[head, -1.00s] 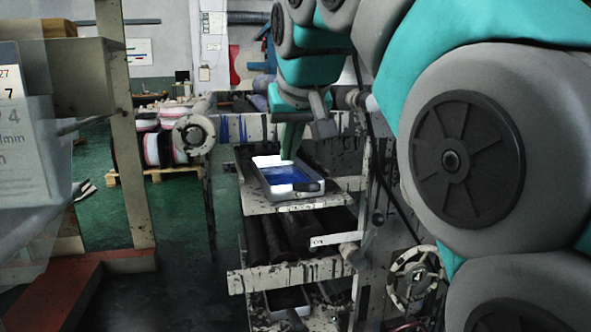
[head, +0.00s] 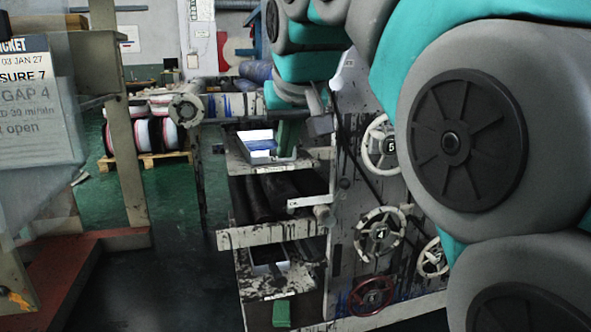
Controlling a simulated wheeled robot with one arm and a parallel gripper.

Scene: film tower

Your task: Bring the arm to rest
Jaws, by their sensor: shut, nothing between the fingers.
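My arm fills the right side of the head view in grey and teal and reaches over to the top centre.
Handwheels marked 5 (head: 382,147) and 4 (head: 380,233) and a red handwheel (head: 371,296) sit on the tower's side panel. Rollers (head: 262,196) lie between the shelves. A ticket (head: 40,100) hangs at left. Green floor (head: 170,205) is open between the left post and the tower.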

